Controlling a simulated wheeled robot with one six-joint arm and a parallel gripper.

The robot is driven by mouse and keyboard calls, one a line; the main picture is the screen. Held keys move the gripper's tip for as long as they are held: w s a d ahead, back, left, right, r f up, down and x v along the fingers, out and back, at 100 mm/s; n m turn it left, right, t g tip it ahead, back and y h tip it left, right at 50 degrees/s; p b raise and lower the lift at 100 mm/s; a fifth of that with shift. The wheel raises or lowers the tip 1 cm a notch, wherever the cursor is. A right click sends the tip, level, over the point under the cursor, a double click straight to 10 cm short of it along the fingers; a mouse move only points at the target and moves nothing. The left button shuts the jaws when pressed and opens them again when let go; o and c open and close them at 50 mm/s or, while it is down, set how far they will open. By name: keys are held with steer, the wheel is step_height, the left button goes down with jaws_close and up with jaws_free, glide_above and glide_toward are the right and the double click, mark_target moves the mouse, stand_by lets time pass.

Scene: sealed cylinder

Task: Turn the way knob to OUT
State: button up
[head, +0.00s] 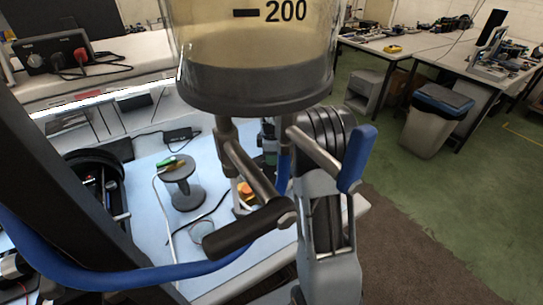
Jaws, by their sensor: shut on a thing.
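A clear cylinder (250,45) with a "200" mark and pale yellow contents fills the top middle of the head view. Its thick grey base (255,92) hangs over the fittings. My gripper (322,140) is grey with a ribbed dark top. It is below the base on the right, shut at the fittings. A metal bar with a blue end (357,158), which looks like the way knob, crosses in front of it. The exact contact and the knob's markings cannot be made out. A second metal bar to the left carries a dark round handle (245,228).
A blue hose (130,277) curves across the lower left. A light-blue bench top (150,222) below holds a dark spool (182,185) and cables. A grey bin (437,120) and work tables stand at the back right. Open floor lies at the right.

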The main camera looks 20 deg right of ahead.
steer(key=shift+n, duration=0.4)
steer(key=o, duration=0.9)
steer(key=shift+o, duration=0.2)
steer(key=shift+r, duration=0.1)
step_height(320, 180, up, 14)
stand_by(0.6)
